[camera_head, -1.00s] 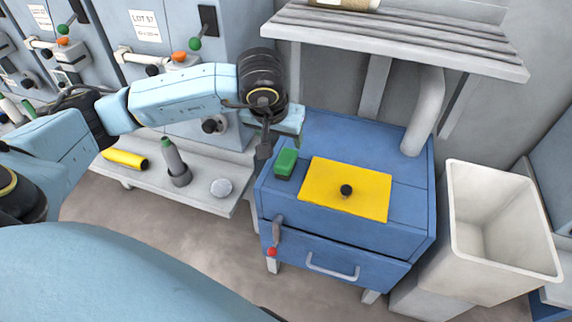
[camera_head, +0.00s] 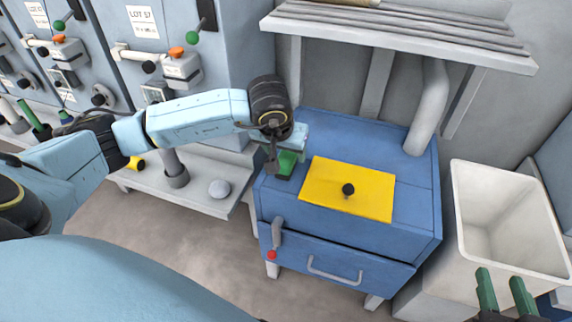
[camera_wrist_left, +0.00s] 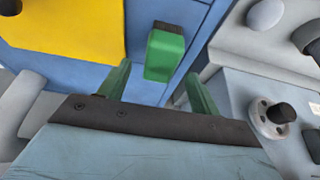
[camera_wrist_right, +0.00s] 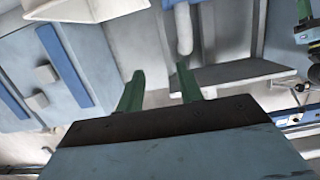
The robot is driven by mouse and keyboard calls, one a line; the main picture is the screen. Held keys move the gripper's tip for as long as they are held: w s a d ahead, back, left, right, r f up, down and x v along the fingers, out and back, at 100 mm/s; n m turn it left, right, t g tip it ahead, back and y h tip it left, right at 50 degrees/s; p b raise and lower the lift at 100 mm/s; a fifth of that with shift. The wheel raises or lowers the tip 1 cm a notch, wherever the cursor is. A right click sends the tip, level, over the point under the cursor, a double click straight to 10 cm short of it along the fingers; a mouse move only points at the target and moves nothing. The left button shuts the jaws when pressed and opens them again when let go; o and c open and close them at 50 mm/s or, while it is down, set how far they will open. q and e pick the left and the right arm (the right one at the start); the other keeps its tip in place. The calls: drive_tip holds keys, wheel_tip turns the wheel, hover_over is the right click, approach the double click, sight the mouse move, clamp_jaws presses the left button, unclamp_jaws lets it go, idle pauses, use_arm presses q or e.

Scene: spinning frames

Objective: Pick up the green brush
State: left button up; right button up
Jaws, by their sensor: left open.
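The green brush (camera_head: 287,163) lies on the blue cabinet top, left of a yellow plate, partly hidden by my left gripper in the head view. In the left wrist view the brush (camera_wrist_left: 165,55) shows as a green block with a dark end, ahead of and between the fingers. My left gripper (camera_wrist_left: 158,85) is open, one green finger on either side, with nothing held. It also shows over the brush in the head view (camera_head: 278,158). My right gripper (camera_head: 503,291) is at the lower right of the head view, its green fingers apart and empty; it also shows in its own wrist view (camera_wrist_right: 160,85).
A white bin (camera_head: 510,215) stands to the right. A grey shelf (camera_head: 400,42) overhangs the back.

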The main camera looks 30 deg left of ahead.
sight(286, 156)
use_arm(q)
drive_tip(key=b+x, duration=0.1)
drive_tip(key=x, duration=0.1)
drive_tip(key=shift+f, duration=0.4)
drive_tip(key=shift+w+f, duration=0.2)
drive_tip(key=shift+f, duration=0.05)
use_arm(e)
wheel_tip(286, 156, up, 7)
drive_tip(key=a+t+y, duration=0.1)
drive_tip(key=t, duration=0.3)
drive_tip(key=shift+a+f+y, duration=0.15)
drive_tip(key=shift+y, duration=0.25)
drive_tip(key=shift+w, duration=0.1)
use_arm(q)
drive_tip(key=c, duration=1.1)
drive_tip(key=shift+r, duration=0.15)
